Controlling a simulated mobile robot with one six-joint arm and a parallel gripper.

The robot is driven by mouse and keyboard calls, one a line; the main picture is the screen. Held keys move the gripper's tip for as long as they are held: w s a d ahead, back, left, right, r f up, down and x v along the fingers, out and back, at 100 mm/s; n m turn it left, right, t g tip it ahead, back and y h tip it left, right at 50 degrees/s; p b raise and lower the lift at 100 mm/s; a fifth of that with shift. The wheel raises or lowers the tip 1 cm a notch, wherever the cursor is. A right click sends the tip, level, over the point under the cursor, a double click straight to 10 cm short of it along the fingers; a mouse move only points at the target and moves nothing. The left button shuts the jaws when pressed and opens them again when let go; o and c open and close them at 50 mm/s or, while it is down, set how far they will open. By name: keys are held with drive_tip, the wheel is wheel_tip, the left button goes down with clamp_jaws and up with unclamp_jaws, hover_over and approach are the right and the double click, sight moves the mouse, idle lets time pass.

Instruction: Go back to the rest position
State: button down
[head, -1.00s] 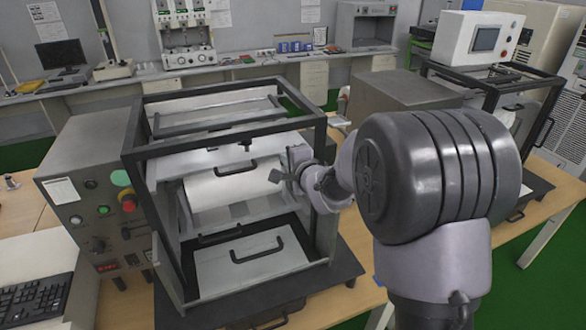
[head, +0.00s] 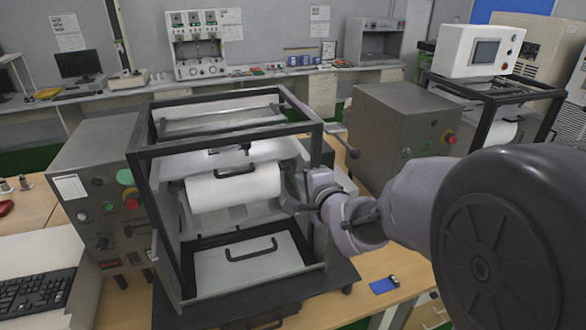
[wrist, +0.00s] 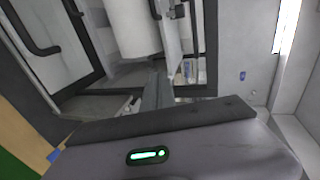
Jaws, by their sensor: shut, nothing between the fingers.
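My gripper (head: 290,192) is at the right side of the test machine's frame, beside the right end of a white roller (head: 235,187). It is partly hidden by the frame and my own wrist in the head view. In the wrist view the fingers (wrist: 157,88) are together with nothing between them, and the white roller (wrist: 132,28) is beyond them. I cannot tell whether the gripper touches the machine. My arm reaches in from the lower right.
The machine's black open frame (head: 228,138) surrounds the roller, with a handled plate (head: 275,268) below. A grey control box (head: 100,190) is on the left, a second grey box (head: 395,125) behind right. A small blue item (head: 384,286) lies on the table. A keyboard (head: 35,290) is lower left.

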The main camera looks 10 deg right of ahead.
drive_tip(key=s+f+n+g+b, duration=0.2)
drive_tip(key=s+f+n+b, duration=0.1)
drive_tip(key=s, duration=0.8)
drive_tip(key=s+f+n+g+b, duration=0.3)
drive_tip(key=s+f+n, duration=0.1)
drive_tip(key=s, duration=0.6)
drive_tip(key=s+f+n+g+h+b, duration=0.1)
drive_tip(key=s+f+n+g+b, duration=0.2)
drive_tip(key=s, duration=0.8)
drive_tip(key=shift+s+d+f+n+b, duration=0.3)
drive_tip(key=shift+d+f+n+b, duration=0.15)
drive_tip(key=shift+f, duration=0.3)
